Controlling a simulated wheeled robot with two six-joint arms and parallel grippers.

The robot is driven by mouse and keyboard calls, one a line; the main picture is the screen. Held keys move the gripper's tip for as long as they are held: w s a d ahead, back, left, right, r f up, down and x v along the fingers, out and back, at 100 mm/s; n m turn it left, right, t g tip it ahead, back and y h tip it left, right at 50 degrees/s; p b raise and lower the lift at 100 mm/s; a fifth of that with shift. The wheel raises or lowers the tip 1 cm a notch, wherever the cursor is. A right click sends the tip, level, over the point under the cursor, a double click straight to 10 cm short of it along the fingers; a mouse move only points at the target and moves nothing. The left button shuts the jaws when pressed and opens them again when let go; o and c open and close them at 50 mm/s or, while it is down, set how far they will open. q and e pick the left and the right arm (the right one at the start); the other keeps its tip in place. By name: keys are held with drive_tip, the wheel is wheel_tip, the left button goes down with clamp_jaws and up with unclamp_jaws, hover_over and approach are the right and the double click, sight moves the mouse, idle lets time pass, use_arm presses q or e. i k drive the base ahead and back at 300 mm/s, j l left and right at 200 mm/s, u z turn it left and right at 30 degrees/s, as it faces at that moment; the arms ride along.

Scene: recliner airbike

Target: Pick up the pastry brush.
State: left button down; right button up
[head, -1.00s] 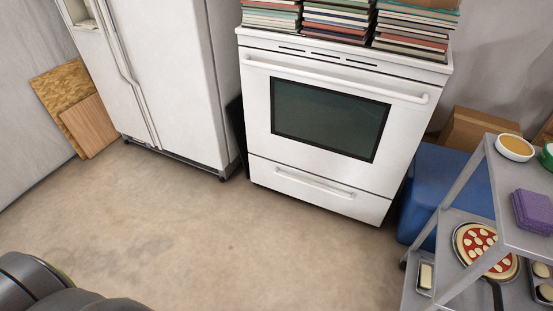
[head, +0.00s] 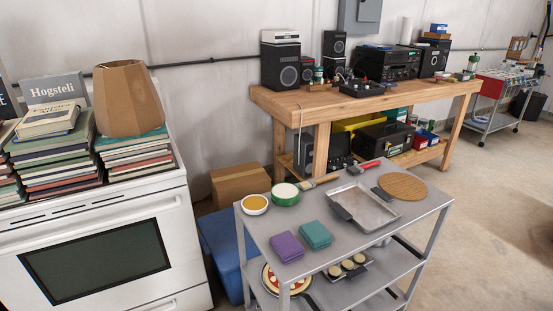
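The pastry brush (head: 321,182) appears to be the thin wooden-handled tool lying on the top shelf of the grey cart (head: 325,217), near its back edge. One end of it lies close to a round green-rimmed container (head: 285,194). It is small in view, so its bristles are hard to make out. Neither of my grippers is in view.
The cart top also holds a yellow-filled bowl (head: 255,204), purple (head: 286,247) and teal (head: 315,235) blocks, a metal pan (head: 362,206), a round wooden board (head: 402,186) and a red-handled tool (head: 367,166). A white stove (head: 100,255) stands left; a wooden workbench (head: 350,100) stands behind.

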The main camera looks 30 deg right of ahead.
sight(310, 184)
drive_tip(key=z, duration=1.15)
